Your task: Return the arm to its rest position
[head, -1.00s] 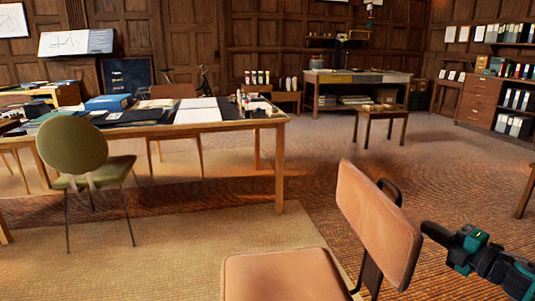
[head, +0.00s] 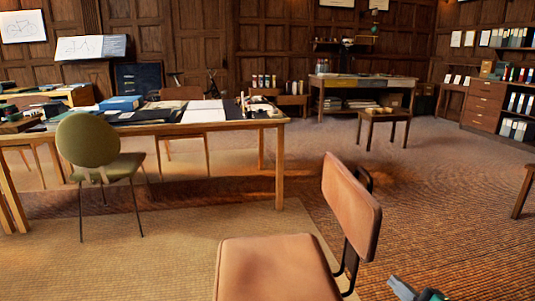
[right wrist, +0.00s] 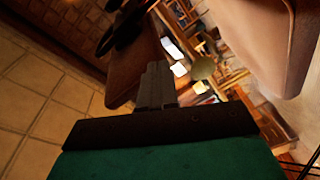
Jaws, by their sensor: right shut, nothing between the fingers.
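My right gripper (head: 403,287) is low at the bottom edge of the head view, right of the tan chair (head: 352,209). Only its grey fingers and a bit of teal housing show there; the rest is cut off by the frame. In the right wrist view the right gripper's fingers (right wrist: 157,72) are pressed together and hold nothing. My left gripper is in neither view.
The tan chair stands close in front of me, left of my right gripper. A long wooden desk (head: 279,170) and a green chair (head: 87,140) are at left. A low wooden table (head: 384,115) stands farther back.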

